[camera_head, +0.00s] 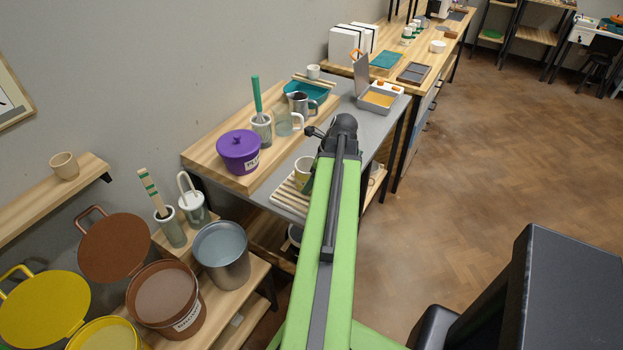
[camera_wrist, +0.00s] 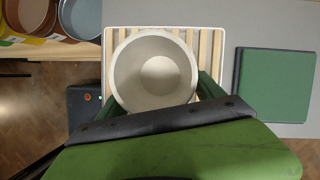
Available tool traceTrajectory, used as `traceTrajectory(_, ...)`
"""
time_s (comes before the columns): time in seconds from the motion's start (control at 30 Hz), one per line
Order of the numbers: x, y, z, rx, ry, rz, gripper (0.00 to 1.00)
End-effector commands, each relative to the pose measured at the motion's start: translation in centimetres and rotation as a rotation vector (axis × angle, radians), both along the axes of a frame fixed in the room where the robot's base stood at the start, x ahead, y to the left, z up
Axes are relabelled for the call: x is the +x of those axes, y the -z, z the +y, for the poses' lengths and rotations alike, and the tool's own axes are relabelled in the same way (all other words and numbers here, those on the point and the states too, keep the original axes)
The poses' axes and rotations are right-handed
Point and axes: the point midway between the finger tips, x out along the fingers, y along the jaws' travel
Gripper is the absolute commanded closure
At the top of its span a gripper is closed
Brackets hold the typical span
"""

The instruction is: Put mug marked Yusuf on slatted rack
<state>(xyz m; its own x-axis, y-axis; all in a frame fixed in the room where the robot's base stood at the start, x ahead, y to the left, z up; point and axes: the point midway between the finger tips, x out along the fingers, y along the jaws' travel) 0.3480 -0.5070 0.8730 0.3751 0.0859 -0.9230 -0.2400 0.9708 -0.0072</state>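A pale mug (camera_wrist: 154,68) sits between the green fingers of my gripper (camera_wrist: 156,95) in the wrist view, seen from above and looking empty. The fingers close on it from both sides. The slatted rack (camera_wrist: 209,45), pale wooden slats in a white frame, is directly below it. In the head view the mug (camera_head: 302,171) shows just left of my arm, over the rack (camera_head: 283,198) at the near end of the grey table. My arm hides most of my gripper (camera_head: 310,184). I cannot tell whether the mug touches the slats. No name is readable on it.
A purple lidded pot (camera_head: 238,152) stands on a wooden board left of the rack. A glass jug (camera_head: 287,122) and a metal pitcher (camera_head: 300,103) are farther back. A green square (camera_wrist: 275,85) lies right of the rack in the wrist view. Buckets (camera_head: 222,254) stand at lower left.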

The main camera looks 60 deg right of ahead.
Motion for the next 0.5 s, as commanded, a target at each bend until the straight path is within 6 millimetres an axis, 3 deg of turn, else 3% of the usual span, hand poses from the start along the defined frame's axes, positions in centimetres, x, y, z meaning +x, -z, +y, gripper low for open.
traceTrajectory(0.1, 0.02, -0.03, 0.01, 0.0, 0.0, 0.0, 0.1)
traceTrajectory(0.5, -0.05, -0.88, 0.02, 0.0, -0.001, 0.0, 0.1)
